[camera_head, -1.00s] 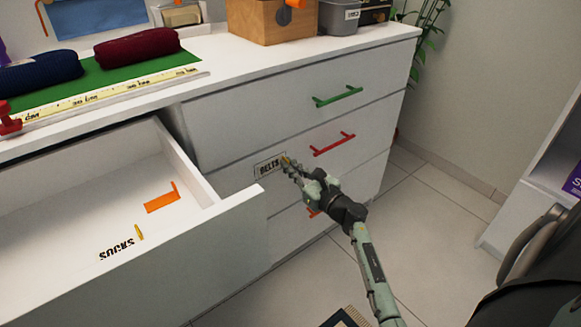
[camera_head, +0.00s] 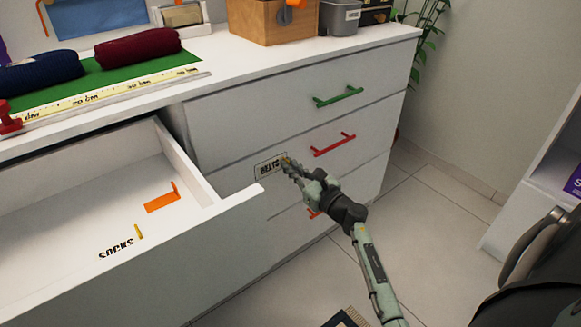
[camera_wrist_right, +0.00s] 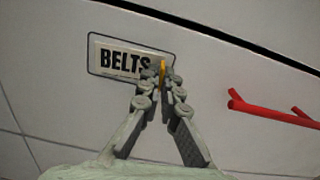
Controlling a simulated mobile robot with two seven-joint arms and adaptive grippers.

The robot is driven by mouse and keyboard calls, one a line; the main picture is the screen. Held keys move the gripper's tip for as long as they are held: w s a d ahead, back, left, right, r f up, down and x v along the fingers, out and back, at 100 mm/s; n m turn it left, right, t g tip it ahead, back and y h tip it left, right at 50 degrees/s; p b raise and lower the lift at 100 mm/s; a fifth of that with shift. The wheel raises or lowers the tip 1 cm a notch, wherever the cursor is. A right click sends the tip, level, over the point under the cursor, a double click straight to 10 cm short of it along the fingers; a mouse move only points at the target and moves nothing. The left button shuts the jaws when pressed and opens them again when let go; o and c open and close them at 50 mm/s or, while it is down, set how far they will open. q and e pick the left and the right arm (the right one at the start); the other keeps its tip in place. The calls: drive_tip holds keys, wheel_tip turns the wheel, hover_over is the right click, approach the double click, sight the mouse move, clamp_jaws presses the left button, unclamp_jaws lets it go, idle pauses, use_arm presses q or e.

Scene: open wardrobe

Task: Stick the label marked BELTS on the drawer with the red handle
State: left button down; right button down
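The BELTS label (camera_head: 270,167) is at the front of the drawer with the red handle (camera_head: 333,145), left of that handle. In the right wrist view the label (camera_wrist_right: 118,59) lies inside a dark rounded outline on the drawer front (camera_wrist_right: 215,85), nearly level with it. Whether it touches the surface is hard to tell. My right gripper (camera_head: 288,164) is shut on the yellow tab at the label's right end; its fingertips (camera_wrist_right: 160,78) cover part of that end. My left gripper is not in view.
An open drawer (camera_head: 228,208) juts out at left, close to my right gripper, with a SOCKS label (camera_head: 116,249) and an orange handle (camera_head: 162,198) showing there. A green-handled drawer (camera_head: 338,97) is above. The floor at right (camera_head: 430,220) is clear.

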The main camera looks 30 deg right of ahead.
drive_tip(key=shift+w+r, duration=0.1)
drive_tip(key=c, duration=1.1)
unclamp_jaws()
drive_tip(key=s, duration=0.7)
drive_tip(key=shift+d, duration=0.25)
idle(0.5)
